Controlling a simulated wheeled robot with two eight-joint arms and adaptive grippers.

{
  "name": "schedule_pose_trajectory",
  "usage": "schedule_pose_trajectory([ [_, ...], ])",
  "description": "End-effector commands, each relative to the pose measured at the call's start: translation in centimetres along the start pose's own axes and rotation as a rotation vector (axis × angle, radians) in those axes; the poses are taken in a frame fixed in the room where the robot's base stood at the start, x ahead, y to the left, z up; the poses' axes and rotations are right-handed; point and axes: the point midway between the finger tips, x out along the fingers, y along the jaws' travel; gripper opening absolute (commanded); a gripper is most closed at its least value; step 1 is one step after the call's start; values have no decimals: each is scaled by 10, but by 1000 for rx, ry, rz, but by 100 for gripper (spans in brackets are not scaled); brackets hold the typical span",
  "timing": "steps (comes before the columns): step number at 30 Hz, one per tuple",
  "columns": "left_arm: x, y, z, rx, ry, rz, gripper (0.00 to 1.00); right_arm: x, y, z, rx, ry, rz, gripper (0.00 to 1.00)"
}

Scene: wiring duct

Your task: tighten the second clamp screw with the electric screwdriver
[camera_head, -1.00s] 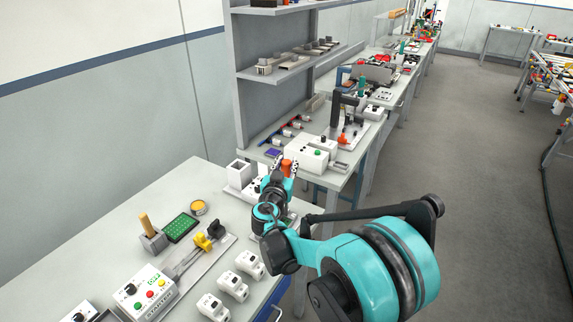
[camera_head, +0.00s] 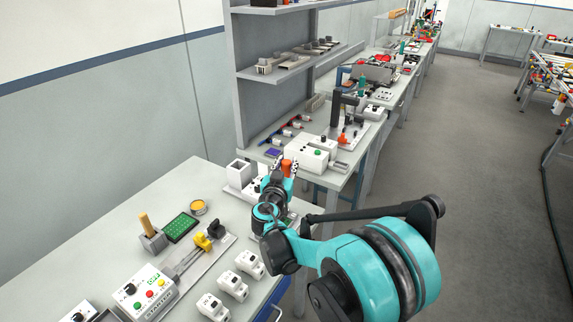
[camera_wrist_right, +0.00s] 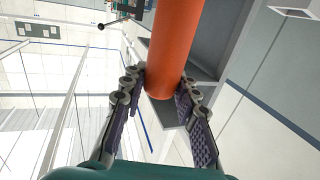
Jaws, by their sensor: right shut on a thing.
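My right gripper (camera_head: 284,164) is shut on the orange electric screwdriver (camera_head: 288,165) above the far end of the near bench. In the right wrist view the screwdriver's orange cylinder (camera_wrist_right: 174,45) lies between the two padded fingers (camera_wrist_right: 163,100). Its tip is hidden in the head view by my gripper and arm. I cannot make out a clamp screw in either view; the work area below the gripper is largely covered by my right arm. My left gripper is not in view.
A white open box (camera_head: 238,172) stands left of the gripper. White modules (camera_head: 233,286) line the bench's near edge. A yellow-and-black slide fixture (camera_head: 203,241), a green board (camera_head: 181,228) and a control box (camera_head: 147,292) sit left. A grey shelf rack (camera_head: 280,85) rises behind.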

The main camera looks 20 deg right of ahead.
Motion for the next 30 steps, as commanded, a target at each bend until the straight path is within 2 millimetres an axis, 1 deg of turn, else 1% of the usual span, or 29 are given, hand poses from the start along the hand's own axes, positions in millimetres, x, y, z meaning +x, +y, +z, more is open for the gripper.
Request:
schedule_pose_trajectory([
  [4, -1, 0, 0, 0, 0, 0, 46, 0, 0, 0, 1, -1, 0, 0],
  [7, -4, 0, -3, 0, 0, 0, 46, 0, 0, -5, 1, -1, 0, 0],
  [24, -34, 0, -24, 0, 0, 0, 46, -3, 0, -54, 0, 0, 0, 0],
  [27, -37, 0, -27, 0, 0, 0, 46, -3, 0, -60, 0, 0, 0, 0],
  [30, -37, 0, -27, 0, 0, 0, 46, -3, 0, -61, 0, 0, 0, 0],
])
